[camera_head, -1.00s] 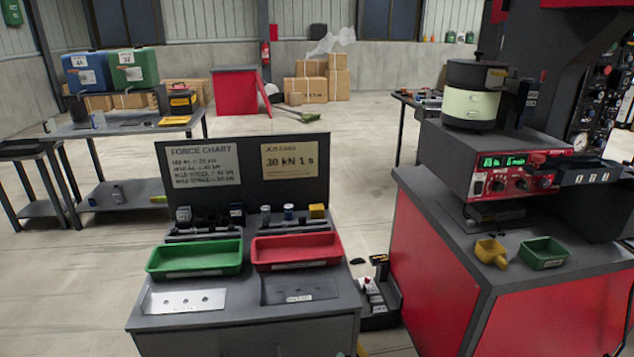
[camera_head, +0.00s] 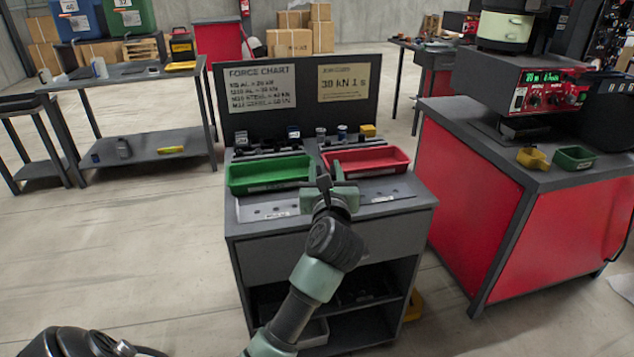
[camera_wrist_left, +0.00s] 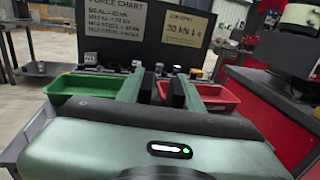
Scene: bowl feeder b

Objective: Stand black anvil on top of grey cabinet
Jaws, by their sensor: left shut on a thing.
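The grey cabinet (camera_head: 283,262) stands in the middle of the head view, its top carrying a green tray, a red tray and flat plates. My left gripper (camera_head: 325,183) is over the front of the cabinet top, between the two trays in the picture. It also shows in the left wrist view (camera_wrist_left: 162,90). It is shut on a small dark thing, taken to be the black anvil; the fingers hide most of it, so its shape cannot be told. I cannot tell its height above the top. My right gripper is not in view.
The green tray (camera_head: 268,174) and red tray (camera_head: 366,161) lie behind the gripper. Small parts (camera_head: 293,132) line the foot of the upright chart board (camera_head: 300,90). A red bench (camera_head: 465,190) with a machine stands right.

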